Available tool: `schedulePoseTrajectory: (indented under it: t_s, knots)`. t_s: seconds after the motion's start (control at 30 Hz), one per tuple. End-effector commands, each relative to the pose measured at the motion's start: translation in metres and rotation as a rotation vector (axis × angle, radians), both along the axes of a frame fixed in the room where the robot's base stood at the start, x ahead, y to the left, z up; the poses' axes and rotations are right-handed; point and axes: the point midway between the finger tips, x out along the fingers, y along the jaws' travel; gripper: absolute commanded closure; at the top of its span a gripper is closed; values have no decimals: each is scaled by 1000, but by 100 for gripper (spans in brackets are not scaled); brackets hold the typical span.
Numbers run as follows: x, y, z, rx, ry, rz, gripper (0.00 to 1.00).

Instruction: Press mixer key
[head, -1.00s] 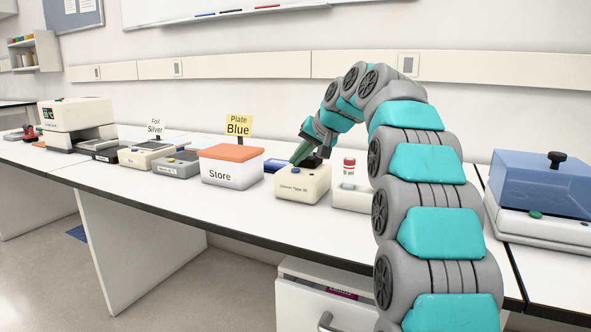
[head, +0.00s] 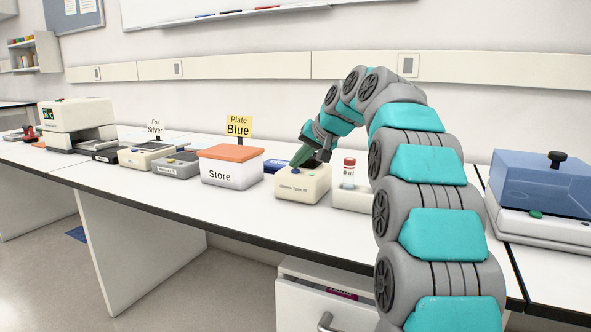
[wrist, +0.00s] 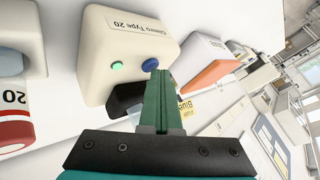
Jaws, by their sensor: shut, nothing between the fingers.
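A cream box-shaped device (head: 303,187) with lettering on its front stands on the bench and looks like the mixer. In the wrist view the device (wrist: 120,45) shows a green key (wrist: 117,68) and a blue key (wrist: 150,64) on its top. A dark part sits at its rear. My gripper (head: 297,163) is shut and empty, reaching down over the device's top. In the wrist view its green fingertips (wrist: 158,75) lie right beside the blue key and partly overlap its edge. I cannot tell whether they touch it.
A white box marked Store with an orange lid (head: 231,152) stands left of the device. A small white device with a red-capped tube (head: 349,170) stands to its right. A blue-lidded machine (head: 541,185) is at the far right. The bench front is clear.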

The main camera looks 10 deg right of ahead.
Motion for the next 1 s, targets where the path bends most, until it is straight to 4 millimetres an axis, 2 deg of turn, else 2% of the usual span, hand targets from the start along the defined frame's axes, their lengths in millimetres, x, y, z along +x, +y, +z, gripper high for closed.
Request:
schedulePoseTrajectory:
  t_s: [0.2,0.57,1.0]
  knots:
    - [0,0,9,0,0,0,100]
    - [0,0,11,0,0,0,100]
    - [1,0,49,0,0,0,100]
